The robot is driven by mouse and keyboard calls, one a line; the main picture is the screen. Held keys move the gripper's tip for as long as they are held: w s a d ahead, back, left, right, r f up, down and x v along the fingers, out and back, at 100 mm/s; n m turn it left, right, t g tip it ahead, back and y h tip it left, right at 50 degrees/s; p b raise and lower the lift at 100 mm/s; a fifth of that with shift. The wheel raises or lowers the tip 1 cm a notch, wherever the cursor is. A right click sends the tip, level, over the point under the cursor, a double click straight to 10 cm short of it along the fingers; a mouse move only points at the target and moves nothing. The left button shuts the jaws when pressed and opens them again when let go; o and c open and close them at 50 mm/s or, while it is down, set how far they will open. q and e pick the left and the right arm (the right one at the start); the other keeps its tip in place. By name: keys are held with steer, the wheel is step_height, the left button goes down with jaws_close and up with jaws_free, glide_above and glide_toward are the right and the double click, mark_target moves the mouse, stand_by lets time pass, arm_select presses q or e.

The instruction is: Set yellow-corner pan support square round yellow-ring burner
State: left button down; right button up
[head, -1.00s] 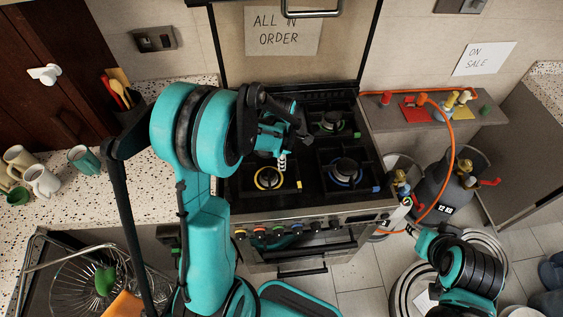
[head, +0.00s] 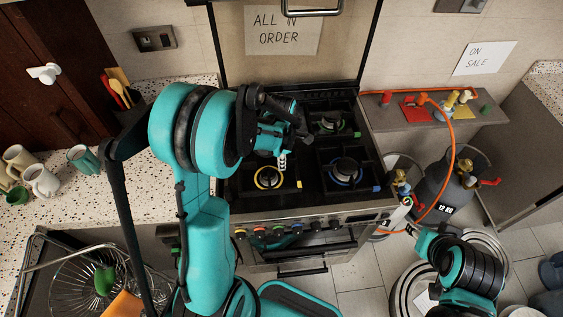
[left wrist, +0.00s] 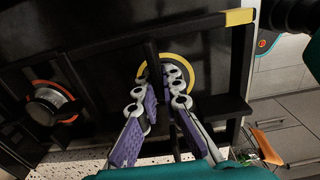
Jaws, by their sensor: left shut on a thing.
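The yellow-ring burner (head: 268,178) is at the front left of the black hob; in the left wrist view its yellow ring (left wrist: 188,68) shows behind my fingers. The black pan support (left wrist: 243,65) has a yellow corner (left wrist: 239,17), which also shows in the head view (head: 299,184) right of the burner. Its bars run around and across the ring. My left gripper (left wrist: 164,98) is shut on a bar of the pan support, beside the ring. I cannot tell whether the support rests flat.
A blue-ring burner (head: 346,172) is to the right and a green-marked burner (head: 330,122) behind it. An orange-ring burner (left wrist: 52,103) shows in the left wrist view. Knobs line the stove's front. A speckled counter (head: 95,215) with mugs lies left.

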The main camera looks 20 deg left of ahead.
mark_target(282, 177)
arm_select(q)
steer(key=shift+f+b, duration=1.5)
steer(key=shift+f, duration=0.1)
stand_by(0.6)
steer(key=shift+f+b, duration=0.3)
steer(key=shift+b, duration=0.2)
steer(key=shift+f, duration=0.15)
stand_by(1.1)
steer(key=shift+f+b, duration=0.75)
steer(key=shift+b, duration=0.15)
steer(key=c, duration=1)
jaws_free()
